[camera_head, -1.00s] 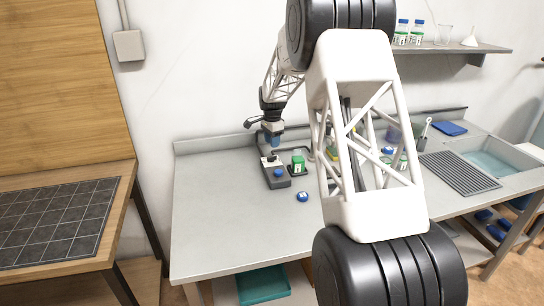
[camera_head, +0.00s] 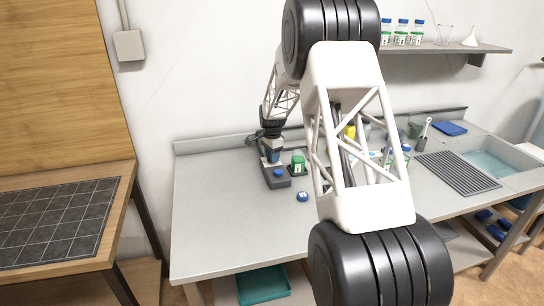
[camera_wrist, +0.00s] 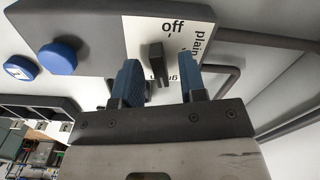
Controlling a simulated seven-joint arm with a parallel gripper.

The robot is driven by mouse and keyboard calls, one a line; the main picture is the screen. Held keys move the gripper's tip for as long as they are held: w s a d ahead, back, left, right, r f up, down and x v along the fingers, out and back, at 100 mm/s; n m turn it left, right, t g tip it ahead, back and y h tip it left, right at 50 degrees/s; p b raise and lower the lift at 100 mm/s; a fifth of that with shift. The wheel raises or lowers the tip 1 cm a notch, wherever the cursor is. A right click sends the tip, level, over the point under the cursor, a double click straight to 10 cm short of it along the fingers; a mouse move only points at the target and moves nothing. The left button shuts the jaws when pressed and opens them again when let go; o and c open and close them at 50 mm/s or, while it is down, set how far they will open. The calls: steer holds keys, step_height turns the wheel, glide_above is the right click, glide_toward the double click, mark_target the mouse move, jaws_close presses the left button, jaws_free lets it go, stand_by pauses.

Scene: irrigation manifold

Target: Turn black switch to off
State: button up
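The black switch (camera_wrist: 155,52) stands on the white label plate (camera_wrist: 186,24) of a grey box in the wrist view. The word "off" is printed beside one end of the switch, "plain" is to the right, and a third label is partly hidden. My gripper (camera_wrist: 159,66) is open, with one blue finger on each side of the switch. I cannot tell whether either finger touches it. In the head view my gripper (camera_head: 272,156) is at the back part of the grey box (camera_head: 275,183) and hides the switch there.
A blue button (camera_head: 278,173) is on the same box and shows in the wrist view (camera_wrist: 57,57). A green-capped jar (camera_head: 298,163) stands close to the right. Dark pipes (camera_wrist: 228,37) run beside the box. The bench's left side is clear.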

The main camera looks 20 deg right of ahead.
jaws_close()
